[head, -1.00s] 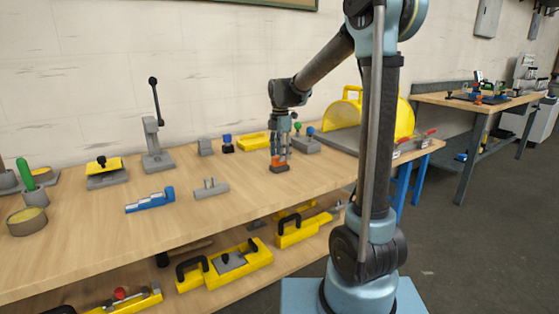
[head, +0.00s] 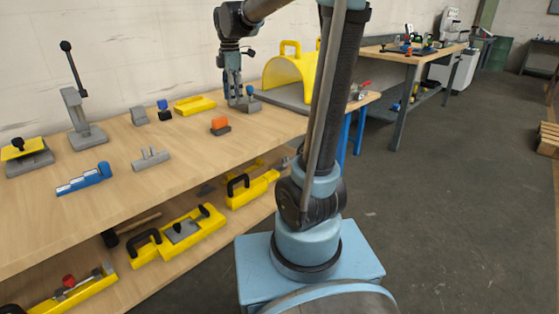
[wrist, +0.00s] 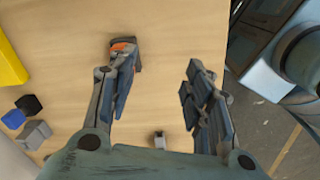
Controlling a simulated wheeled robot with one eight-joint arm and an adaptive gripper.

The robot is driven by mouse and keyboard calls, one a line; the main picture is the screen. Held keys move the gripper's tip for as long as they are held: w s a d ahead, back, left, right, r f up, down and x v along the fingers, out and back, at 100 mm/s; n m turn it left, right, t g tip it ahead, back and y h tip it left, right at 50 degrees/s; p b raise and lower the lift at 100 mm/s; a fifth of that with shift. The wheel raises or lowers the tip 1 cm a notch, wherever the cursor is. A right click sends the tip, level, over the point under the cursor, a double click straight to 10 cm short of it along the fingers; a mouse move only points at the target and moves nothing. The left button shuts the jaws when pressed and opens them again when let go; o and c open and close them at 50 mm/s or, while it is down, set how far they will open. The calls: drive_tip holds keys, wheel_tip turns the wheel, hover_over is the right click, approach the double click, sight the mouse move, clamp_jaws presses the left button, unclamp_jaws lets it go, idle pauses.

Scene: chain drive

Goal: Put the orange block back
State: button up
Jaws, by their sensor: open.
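The orange block (head: 220,122) sits on a dark grey piece (head: 221,130) on the workbench, to the right of the middle of the objects there. In the wrist view the orange block (wrist: 122,46) shows at the top left, partly hidden behind the left finger. My gripper (head: 233,100) is open and empty, above and a little to the right of the block in the head view. In the wrist view its fingers (wrist: 160,85) stand wide apart with bare wood between them.
A grey holder with a blue knob (head: 249,91) stands behind my gripper. A yellow arched guard (head: 290,72) is to the right. A blue-topped dark block (head: 164,107), a grey block (head: 139,116), and a yellow piece (head: 195,104) lie left. Bare wood lies in front of the block.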

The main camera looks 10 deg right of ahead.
drive_tip(key=s+d+f+m, duration=0.3)
drive_tip(key=s+d+m, duration=0.2)
drive_tip(key=s, duration=0.2)
drive_tip(key=s+d+f+m, duration=0.3)
drive_tip(key=s+d+m, duration=0.2)
drive_tip(key=s, duration=0.2)
drive_tip(key=s+d+f+m+t, duration=0.1)
drive_tip(key=s+d+f+m, duration=0.4)
drive_tip(key=s+f+m, duration=0.5)
wheel_tip(320, 180, down, 3)
drive_tip(key=s, duration=0.2)
drive_tip(key=shift+s+d+r+m+t, duration=0.2)
drive_tip(key=shift+s+m+t, duration=0.1)
drive_tip(key=shift+s+t, duration=0.1)
